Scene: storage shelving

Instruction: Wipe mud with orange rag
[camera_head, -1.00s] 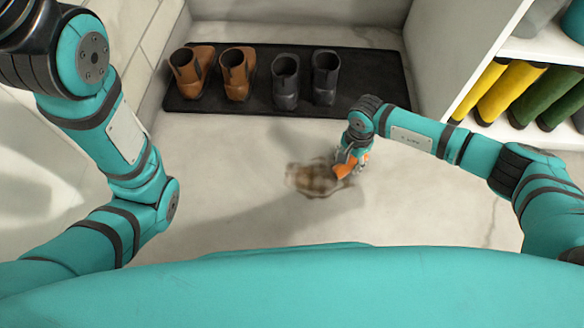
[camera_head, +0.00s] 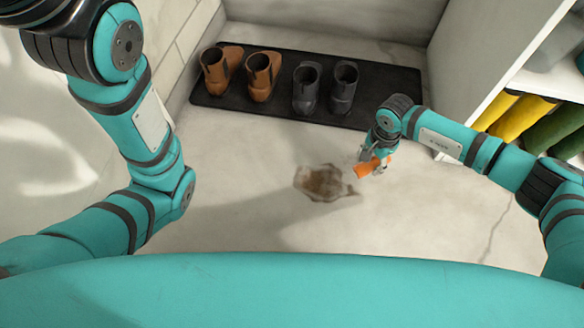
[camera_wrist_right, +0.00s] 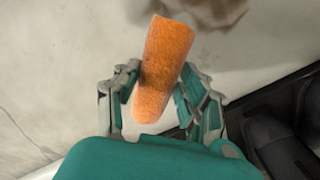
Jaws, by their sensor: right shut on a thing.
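The mud (camera_head: 322,183) is a brown, uneven patch on the pale floor in the middle of the head view. Part of it also shows at the top of the right wrist view (camera_wrist_right: 205,12). My right gripper (camera_head: 374,164) is shut on the orange rag (camera_head: 366,169), just to the right of the mud. In the right wrist view the rag (camera_wrist_right: 165,65) sticks out as a roll between the fingers (camera_wrist_right: 160,95). I cannot tell whether the rag touches the floor. My left arm (camera_head: 150,130) comes in from the left, but its gripper is out of view.
A black mat (camera_head: 290,112) at the back holds a brown pair of boots (camera_head: 260,78) and a dark grey pair (camera_head: 325,88). White shelving (camera_head: 470,70) with yellow boots (camera_head: 510,115) and green boots (camera_head: 555,130) stands at the right. The floor around the mud is clear.

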